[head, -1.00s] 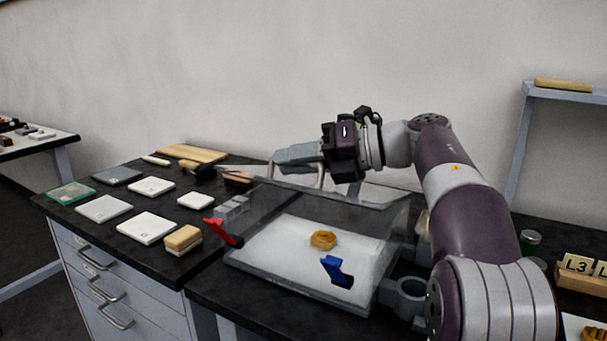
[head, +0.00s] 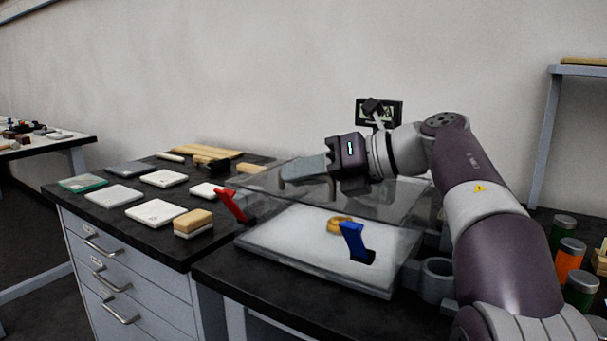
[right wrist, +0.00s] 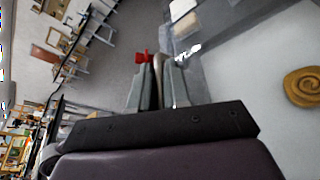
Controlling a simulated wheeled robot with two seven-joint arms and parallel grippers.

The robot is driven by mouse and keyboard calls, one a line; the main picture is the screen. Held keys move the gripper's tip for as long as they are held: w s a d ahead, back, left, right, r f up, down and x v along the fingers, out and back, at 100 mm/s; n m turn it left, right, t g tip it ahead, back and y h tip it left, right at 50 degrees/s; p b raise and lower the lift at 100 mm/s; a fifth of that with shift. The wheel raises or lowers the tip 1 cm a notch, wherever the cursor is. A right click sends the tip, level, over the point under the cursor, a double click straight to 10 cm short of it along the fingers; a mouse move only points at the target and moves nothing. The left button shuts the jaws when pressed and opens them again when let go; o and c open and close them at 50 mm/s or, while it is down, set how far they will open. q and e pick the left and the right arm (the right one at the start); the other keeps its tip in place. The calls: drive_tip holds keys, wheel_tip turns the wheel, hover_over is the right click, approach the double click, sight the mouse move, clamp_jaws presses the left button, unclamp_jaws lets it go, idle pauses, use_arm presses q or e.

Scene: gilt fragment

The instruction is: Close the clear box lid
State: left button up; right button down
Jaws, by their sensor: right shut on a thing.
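The clear box (head: 305,272) stands on the dark worktop, with a white bed inside. Its transparent lid (head: 385,208) is tilted above the bed, with its near edge apart from the rim. My left gripper is out of view.
White and grey pads (head: 153,212), a tan block (head: 193,222) and a wooden board (head: 207,152) lie on the worktop to the left. A grey ring holder (head: 437,278) and several jars (head: 568,258) stand to the right.

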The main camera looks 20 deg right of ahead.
drive_tip(key=shift+f, duration=0.25)
drive_tip(key=c, duration=1.5)
unclamp_jaws()
drive_tip(key=shift+o, duration=0.2)
drive_tip(key=p+v, duration=0.3)
drive_tip(key=v, duration=0.9)
drive_tip(key=shift+r+p, duration=0.2)
drive_tip(key=shift+p, duration=0.1)
drive_tip(key=shift+s+d, duration=0.25)
drive_tip(key=shift+s, duration=0.05)
